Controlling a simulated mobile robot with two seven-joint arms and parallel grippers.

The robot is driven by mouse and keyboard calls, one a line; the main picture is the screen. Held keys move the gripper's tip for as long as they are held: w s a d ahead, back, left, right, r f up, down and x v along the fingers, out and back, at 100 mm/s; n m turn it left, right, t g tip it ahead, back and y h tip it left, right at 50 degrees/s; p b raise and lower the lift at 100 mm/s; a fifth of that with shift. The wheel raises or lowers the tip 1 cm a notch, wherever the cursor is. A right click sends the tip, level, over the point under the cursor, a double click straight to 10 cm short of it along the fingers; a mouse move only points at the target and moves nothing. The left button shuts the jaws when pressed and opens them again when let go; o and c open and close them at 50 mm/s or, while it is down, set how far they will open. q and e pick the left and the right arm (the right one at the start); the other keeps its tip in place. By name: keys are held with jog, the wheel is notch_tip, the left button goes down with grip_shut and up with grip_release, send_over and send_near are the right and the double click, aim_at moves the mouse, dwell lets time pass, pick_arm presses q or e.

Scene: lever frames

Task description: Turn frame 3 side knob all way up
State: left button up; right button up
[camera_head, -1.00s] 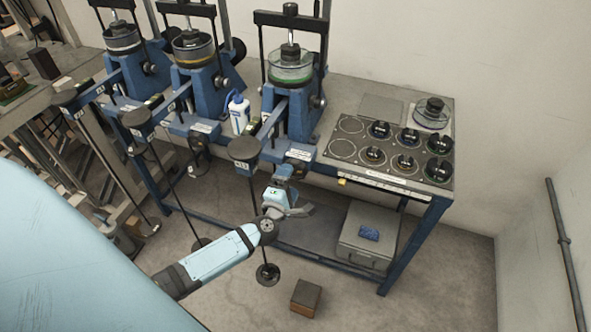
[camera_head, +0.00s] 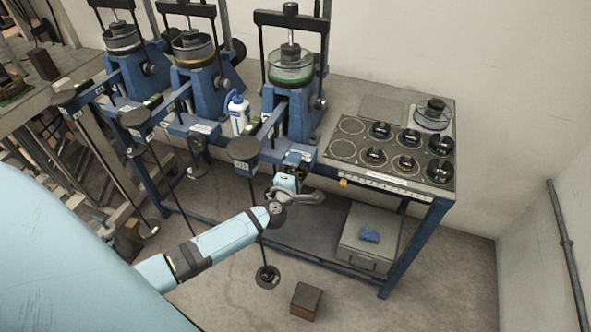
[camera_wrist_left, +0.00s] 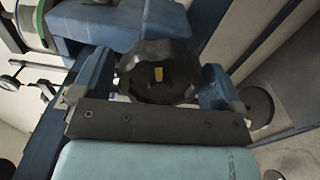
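The rightmost blue lever frame (camera_head: 301,113), which I take as frame 3, carries a clear dish with a green base. In the left wrist view its side knob (camera_wrist_left: 158,72) is a dark, faceted round knob with a small yellow mark at its centre. My left gripper (camera_head: 297,163) is at the front of this frame, below its lever, and hides the knob in the head view. In the left wrist view the left gripper (camera_wrist_left: 158,88) has its fingers apart, one on each side of the knob. Whether they touch it I cannot tell. My right gripper is not in view.
Two more lever frames (camera_head: 203,84) stand to the left. A white bottle (camera_head: 238,115) stands between frames. Black weights (camera_head: 405,164) lie on the bench at right. Hanging rods and a weight hanger (camera_head: 267,276) are close to my left arm. A grey case (camera_head: 366,243) sits below.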

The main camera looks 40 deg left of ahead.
pick_arm(q)
jog(key=p+v, duration=0.1)
jog(key=v, duration=0.5)
jog(key=shift+d+p, duration=0.1)
jog(key=shift+p, duration=0.25)
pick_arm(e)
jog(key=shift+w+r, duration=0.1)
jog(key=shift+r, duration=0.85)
pick_arm(q)
jog(key=shift+o, duration=0.4)
